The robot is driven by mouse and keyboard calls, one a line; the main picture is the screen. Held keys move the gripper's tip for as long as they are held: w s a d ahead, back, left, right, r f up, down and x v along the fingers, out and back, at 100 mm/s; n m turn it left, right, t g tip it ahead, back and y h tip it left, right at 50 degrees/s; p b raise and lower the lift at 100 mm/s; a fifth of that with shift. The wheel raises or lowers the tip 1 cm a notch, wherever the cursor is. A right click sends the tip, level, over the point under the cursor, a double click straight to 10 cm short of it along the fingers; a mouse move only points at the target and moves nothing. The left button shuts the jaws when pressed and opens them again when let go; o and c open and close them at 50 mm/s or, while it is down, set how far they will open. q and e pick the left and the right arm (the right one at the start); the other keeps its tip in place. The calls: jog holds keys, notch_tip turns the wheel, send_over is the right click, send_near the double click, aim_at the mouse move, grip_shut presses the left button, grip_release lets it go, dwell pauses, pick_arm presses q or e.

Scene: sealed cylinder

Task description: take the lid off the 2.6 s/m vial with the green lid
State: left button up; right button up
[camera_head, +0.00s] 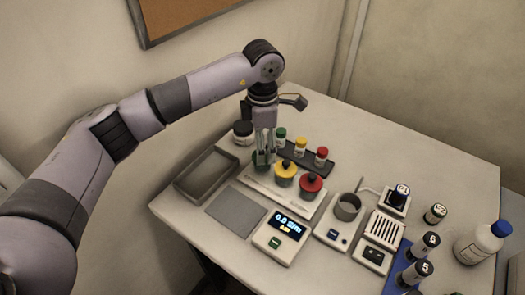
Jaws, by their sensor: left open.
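My left gripper (264,150) points straight down, open, its fingers at the larger green-topped container (258,162) at the left of the front row. The fingers hide much of that container, and I cannot tell whether they touch it. A small vial with a green lid (281,136) stands just behind and to the right of the fingers, in a dark rack (318,169). Its label is too small to read. A yellow-lidded vial (300,147) and a red-lidded vial (321,157) stand beside it. My right gripper is not in view.
Yellow-topped (284,172) and red-topped (311,186) containers stand in the front row. A meter (283,238) with a lit display stands before them. A grey tray (207,176) lies left, a black-lidded jar (243,132) behind. A cup (348,207) and bottle (482,243) stand right.

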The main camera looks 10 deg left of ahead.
pick_arm(q)
jog(key=shift+f, duration=1.3)
jog(key=shift+c, duration=0.5)
jog(key=c, duration=0.9)
